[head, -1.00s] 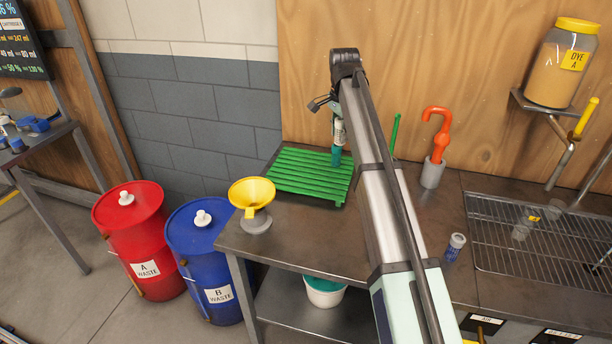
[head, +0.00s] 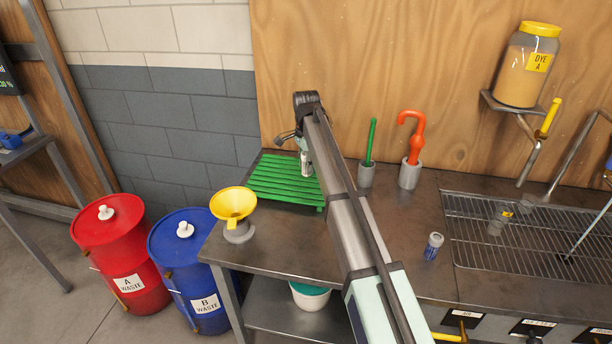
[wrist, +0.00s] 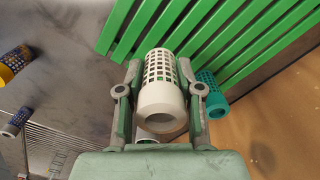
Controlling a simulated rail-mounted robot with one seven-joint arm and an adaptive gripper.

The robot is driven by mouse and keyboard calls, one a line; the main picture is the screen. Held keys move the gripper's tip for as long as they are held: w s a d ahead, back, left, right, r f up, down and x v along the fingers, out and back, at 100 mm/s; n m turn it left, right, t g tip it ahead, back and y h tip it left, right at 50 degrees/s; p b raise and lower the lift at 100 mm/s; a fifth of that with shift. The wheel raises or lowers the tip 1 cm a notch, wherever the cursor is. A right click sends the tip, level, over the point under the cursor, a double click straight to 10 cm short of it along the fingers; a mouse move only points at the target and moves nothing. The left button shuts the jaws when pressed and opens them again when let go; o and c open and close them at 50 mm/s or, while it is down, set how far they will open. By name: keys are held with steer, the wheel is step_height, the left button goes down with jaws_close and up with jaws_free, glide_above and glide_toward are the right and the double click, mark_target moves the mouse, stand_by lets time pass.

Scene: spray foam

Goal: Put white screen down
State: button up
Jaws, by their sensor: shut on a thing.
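The white screen (wrist: 163,82) is a perforated cylinder with a smooth open collar, held between the two fingers of my gripper (wrist: 160,88) in the wrist view. My gripper (head: 303,142) is at the far end of the arm in the head view, with the white screen (head: 307,164) below it at the right part of the green slatted rack (head: 270,183). The rack also shows in the wrist view (wrist: 235,40). I cannot tell whether the screen touches the slats. A teal screen (wrist: 213,97) is close beside the right finger, partly hidden; the head view hides it.
A yellow funnel (head: 233,203) stands at the bench's left corner. A green-handled holder (head: 367,172) and an orange-handled holder (head: 410,170) stand right of the rack. A small blue-and-white cylinder (head: 433,246) and a wire grid (head: 530,240) are further right. The plywood wall (head: 350,60) is behind.

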steer(key=shift+f+p, duration=0.6)
steer(key=shift+f, duration=2.4)
steer(key=shift+f, duration=0.2)
steer(key=o, duration=1.2)
steer(key=shift+c, duration=0.2)
steer(key=shift+r, duration=0.1)
step_height(320, 180, up, 12)
steer(key=b, duration=0.2)
steer(key=shift+r+b, duration=0.1)
steer(key=shift+b, duration=0.2)
